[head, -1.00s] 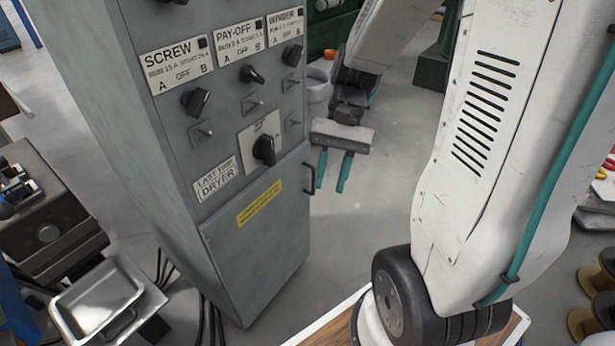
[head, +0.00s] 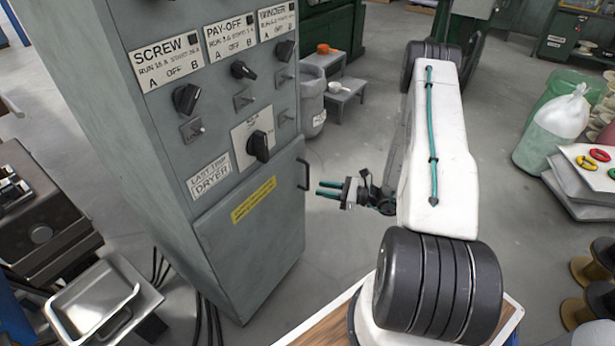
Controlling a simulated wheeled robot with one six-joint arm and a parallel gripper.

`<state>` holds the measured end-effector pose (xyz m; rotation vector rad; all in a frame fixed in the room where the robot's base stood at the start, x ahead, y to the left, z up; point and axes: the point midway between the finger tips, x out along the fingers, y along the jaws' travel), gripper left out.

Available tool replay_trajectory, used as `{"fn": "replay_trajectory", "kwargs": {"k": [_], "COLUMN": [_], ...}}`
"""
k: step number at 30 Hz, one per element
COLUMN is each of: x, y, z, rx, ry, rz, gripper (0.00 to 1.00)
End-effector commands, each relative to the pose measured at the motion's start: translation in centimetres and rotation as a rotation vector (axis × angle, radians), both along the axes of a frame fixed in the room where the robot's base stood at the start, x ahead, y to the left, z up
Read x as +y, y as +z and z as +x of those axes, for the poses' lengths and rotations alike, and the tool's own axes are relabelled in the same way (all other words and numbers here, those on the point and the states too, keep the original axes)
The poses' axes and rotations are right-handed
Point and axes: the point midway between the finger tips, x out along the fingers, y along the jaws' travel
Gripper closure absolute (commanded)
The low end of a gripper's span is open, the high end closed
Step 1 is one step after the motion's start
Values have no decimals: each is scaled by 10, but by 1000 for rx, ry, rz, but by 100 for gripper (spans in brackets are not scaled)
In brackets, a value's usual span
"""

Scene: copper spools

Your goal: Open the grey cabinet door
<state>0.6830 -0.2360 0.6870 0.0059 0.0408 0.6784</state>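The grey cabinet (head: 110,120) stands left of centre. Its lower door (head: 255,245) bears a yellow label and looks closed. A dark bar handle (head: 304,174) sits at the door's upper right edge. My gripper (head: 320,189) is just right of the handle, its two teal fingers pointing left toward it. The fingers are parallel with a small gap between them and nothing visible in the gap. The fingertips look close to the handle, but I cannot tell whether they touch it.
Knobs such as the dryer knob (head: 258,146) stick out above the door. A metal tray (head: 95,300) sits at lower left. A grey bin (head: 312,105) and a small step (head: 345,95) stand behind.

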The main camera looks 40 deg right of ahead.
Motion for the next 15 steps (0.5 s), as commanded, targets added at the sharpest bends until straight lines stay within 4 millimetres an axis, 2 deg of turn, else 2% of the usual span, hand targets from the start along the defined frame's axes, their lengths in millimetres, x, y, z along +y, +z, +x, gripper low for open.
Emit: {"fn": "replay_trajectory", "kwargs": {"k": [3,6,15], "x": [-20,-25,-1], "y": [-3,-1,0], "z": [14,24,62], "rx": [-24,-37,-39], "ry": [-101,-133,-132], "rz": [7,7,6], "gripper": [71,71,71]}}
